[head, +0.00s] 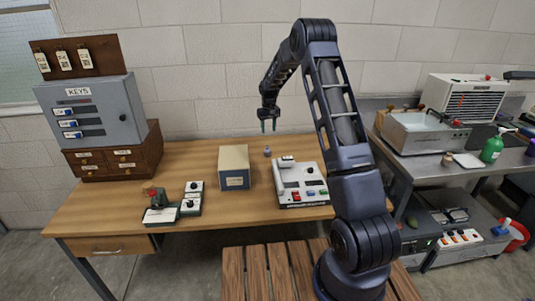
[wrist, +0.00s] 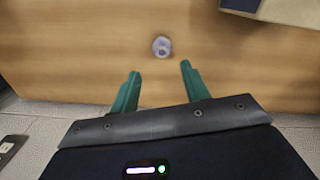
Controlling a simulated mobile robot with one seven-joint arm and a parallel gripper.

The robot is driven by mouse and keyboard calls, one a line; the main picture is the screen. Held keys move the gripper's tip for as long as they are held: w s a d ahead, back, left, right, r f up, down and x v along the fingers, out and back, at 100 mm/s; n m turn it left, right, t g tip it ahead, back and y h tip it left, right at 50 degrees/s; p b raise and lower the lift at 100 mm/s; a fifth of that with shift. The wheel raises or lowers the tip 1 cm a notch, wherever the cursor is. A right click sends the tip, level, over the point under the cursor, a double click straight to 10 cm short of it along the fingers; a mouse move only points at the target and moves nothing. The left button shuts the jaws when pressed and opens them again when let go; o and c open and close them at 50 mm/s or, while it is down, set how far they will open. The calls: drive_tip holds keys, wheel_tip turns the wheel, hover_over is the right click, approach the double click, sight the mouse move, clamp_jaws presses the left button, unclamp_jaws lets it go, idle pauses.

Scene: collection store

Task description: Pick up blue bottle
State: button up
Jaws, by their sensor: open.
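A small bluish-grey bottle (head: 267,151) stands on the wooden table (head: 150,199) near its back edge, between the beige box and the telephone-like console. In the wrist view the bottle (wrist: 161,46) shows from above, a little beyond the fingertips and roughly between their lines. My gripper (head: 268,126) has green fingers that point down and hangs above the table, over the bottle's area. In the wrist view my gripper (wrist: 158,68) is open and empty, with a clear gap between its fingers.
A beige box (head: 234,166) stands left of the bottle, and a white console (head: 301,183) stands to its right. A grey key cabinet (head: 95,112) sits on wooden drawers at the left. A block wall is behind.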

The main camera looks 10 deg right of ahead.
drive_tip(key=f, duration=0.1)
hover_over(268, 147)
wheel_tip(268, 147, down, 5)
drive_tip(key=shift+f, duration=0.2)
drive_tip(key=shift+w+f, duration=0.15)
drive_tip(key=shift+f, duration=1.25)
drive_tip(key=shift+w+f, duration=0.15)
drive_tip(key=shift+f, duration=1.2)
drive_tip(key=shift+c, duration=0.5)
clamp_jaws()
